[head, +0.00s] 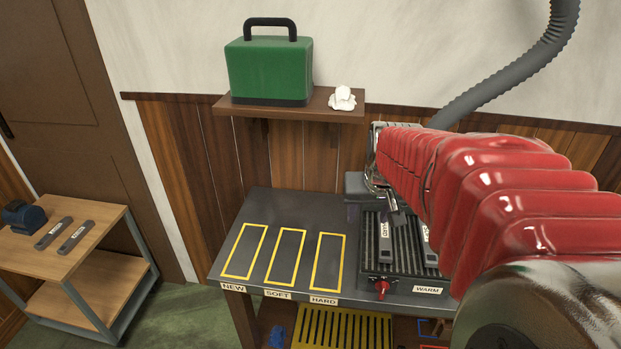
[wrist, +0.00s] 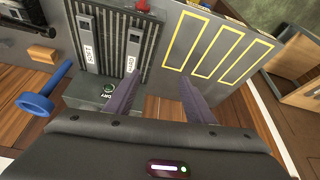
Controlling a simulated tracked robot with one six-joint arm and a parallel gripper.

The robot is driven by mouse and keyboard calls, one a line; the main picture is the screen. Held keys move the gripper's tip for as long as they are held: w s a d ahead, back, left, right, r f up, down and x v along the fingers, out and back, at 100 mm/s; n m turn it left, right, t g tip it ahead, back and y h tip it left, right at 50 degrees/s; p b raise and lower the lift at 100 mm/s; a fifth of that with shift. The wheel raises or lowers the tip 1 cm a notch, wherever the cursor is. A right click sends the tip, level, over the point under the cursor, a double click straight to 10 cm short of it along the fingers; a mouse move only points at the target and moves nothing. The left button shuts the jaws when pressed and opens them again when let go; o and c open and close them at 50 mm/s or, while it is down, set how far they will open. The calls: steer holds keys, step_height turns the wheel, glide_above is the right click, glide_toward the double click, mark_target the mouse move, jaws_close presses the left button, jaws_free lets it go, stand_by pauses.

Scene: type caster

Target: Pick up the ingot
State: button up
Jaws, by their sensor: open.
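Two grey labelled bars, which look like ingots, lie on the dark ribbed warmer plate. One ingot (head: 386,238) shows in the head view; the other (head: 428,246) is mostly hidden by my red arm. In the wrist view they are the right bar (wrist: 134,45) and the left bar (wrist: 88,42), with labels too small to read surely. My gripper (wrist: 160,98) is open and empty, with its two dark fingers apart above the bench's back edge. In the head view my arm covers most of it.
Three yellow outlined slots (head: 285,257) marked NEW, SOFT and HARD are empty on the bench. A red knob (head: 382,287) is at the warmer's front. A cart (head: 70,255) holds two more bars.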

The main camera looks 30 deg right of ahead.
steer(key=d+f+m, duration=0.1)
steer(key=d+f, duration=0.2)
steer(key=d, duration=0.5)
steer(key=shift+w+d+m+g, duration=0.15)
steer(key=shift+w+m+g, duration=0.15)
steer(key=shift+m, duration=0.1)
glide_above(385, 233)
steer(key=s+a, duration=0.2)
steer(key=shift+d+f, duration=0.15)
steer(key=shift+f, duration=1.8)
steer(key=shift+d+f, duration=0.1)
steer(key=shift+f, duration=1.85)
steer(key=shift+x, duration=2.6)
steer(key=shift+c, duration=0.2)
jaws_close()
